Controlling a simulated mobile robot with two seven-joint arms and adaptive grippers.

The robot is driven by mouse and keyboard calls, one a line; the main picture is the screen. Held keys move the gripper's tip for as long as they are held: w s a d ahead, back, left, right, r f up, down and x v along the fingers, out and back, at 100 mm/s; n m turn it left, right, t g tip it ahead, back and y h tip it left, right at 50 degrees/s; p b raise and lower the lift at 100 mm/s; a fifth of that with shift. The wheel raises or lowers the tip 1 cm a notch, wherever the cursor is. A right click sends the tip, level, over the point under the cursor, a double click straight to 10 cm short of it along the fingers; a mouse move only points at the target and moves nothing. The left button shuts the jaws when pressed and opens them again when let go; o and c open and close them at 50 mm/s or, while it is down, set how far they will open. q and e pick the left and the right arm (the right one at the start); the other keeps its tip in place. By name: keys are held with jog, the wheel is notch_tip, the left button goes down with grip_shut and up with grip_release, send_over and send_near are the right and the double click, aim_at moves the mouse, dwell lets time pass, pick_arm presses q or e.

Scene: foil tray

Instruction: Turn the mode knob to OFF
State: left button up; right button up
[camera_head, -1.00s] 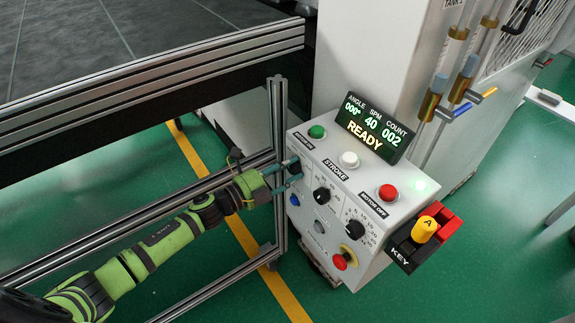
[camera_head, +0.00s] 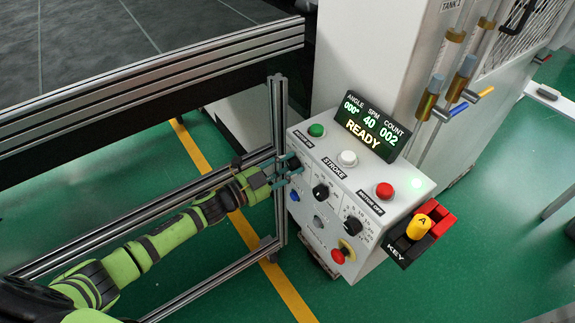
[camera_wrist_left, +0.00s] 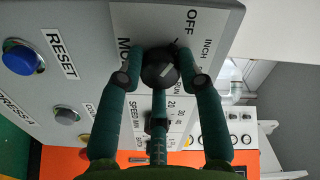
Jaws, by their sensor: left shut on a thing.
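The black mode knob (camera_wrist_left: 159,70) sits on the grey panel, with the labels OFF and INCH printed beside it in the left wrist view. My left gripper (camera_wrist_left: 164,62) has its dark teal fingers closed on both sides of the knob. In the head view my left gripper (camera_head: 288,168) is at the upper left of the control box's front face (camera_head: 309,207), and its fingers largely hide the knob. I cannot tell which label the knob's pointer faces. My right gripper is not in view.
Two more black knobs (camera_head: 320,192) sit right of the gripper. A blue RESET button (camera_wrist_left: 20,57) and a red button (camera_head: 338,256) are on the same face. A display (camera_head: 370,126) reads READY. A metal post (camera_head: 279,150) stands close left of the box.

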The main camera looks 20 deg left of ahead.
pick_arm(q)
jog(key=shift+s+d+f, duration=0.1)
jog(key=shift+d, duration=0.1)
jog(key=o, duration=1.1)
jog(key=shift+o, duration=0.2)
jog(key=shift+a, duration=0.15)
jog(key=shift+s+a, duration=0.2)
jog(key=shift+s, duration=0.05)
jog(key=v, duration=1.1)
jog(key=shift+s, duration=0.15)
